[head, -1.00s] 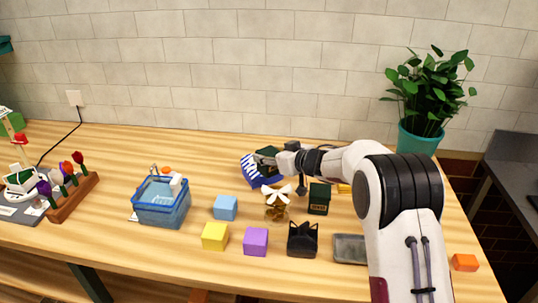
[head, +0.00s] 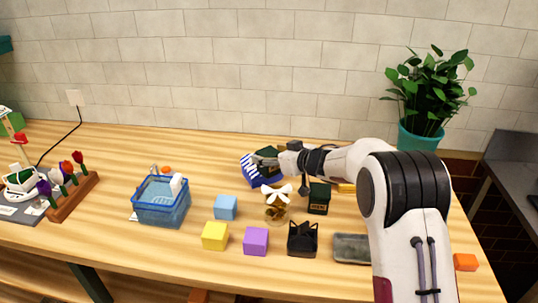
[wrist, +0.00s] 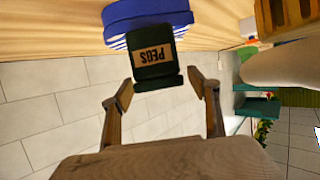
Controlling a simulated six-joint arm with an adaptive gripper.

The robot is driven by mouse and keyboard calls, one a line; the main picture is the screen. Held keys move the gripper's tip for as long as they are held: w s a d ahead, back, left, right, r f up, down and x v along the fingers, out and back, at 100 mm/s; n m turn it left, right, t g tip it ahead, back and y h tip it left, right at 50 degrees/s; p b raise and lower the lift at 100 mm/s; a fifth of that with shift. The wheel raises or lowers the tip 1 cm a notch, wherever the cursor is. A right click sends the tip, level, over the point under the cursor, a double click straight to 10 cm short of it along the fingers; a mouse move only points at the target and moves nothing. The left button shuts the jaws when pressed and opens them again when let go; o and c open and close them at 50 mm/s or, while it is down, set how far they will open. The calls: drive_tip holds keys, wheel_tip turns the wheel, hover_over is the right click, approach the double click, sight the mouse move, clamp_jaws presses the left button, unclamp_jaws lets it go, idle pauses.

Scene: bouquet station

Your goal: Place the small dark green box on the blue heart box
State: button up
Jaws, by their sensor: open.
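A small dark green box (head: 266,153) with a tan PEGS label sits on the blue-and-white striped heart box (head: 250,172) near the back of the table. In the wrist view, which is upside down, the dark green box (wrist: 154,70) rests against the top of the blue box (wrist: 146,18). My gripper (wrist: 163,92) is open, with one finger to each side of the green box's near end and gaps showing. In the head view my gripper (head: 272,160) is close to the green box and partly covers the blue box.
Another dark green labelled box (head: 318,198) stands on the table, beside a jar with a white bow (head: 277,207). A black cat-eared box (head: 302,239), purple block (head: 256,241), yellow block (head: 215,236), light blue block (head: 226,207) and blue basket (head: 160,207) stand further forward or left.

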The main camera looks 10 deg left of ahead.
drive_tip(key=v, duration=1.1)
drive_tip(key=shift+f, duration=0.1)
idle(0.4)
idle(0.3)
